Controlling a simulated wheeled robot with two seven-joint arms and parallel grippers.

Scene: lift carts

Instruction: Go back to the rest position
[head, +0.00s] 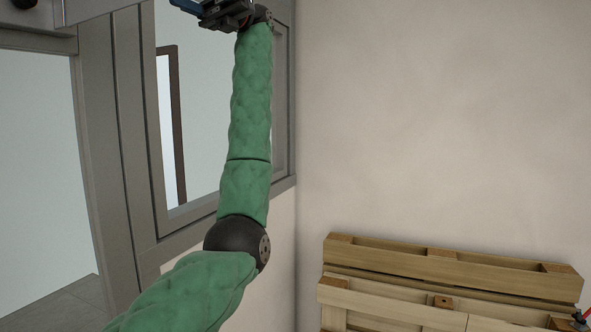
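My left arm comes in from the bottom left and reaches up, with green padded links and dark joints. My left gripper (222,14) is at the top edge, in front of the grey window frame, and is partly cut off. Its fingertips do not show clearly, so I cannot tell whether it is open or shut. No held object shows at it. I cannot make out my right gripper. A small dark and red part shows at the bottom right edge, too little to identify.
A grey-framed door and window (125,130) stand on the left, close behind my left arm. Wooden pallets (450,268) are at the lower right against a plain pale wall (440,120). The space before the upper wall looks clear.

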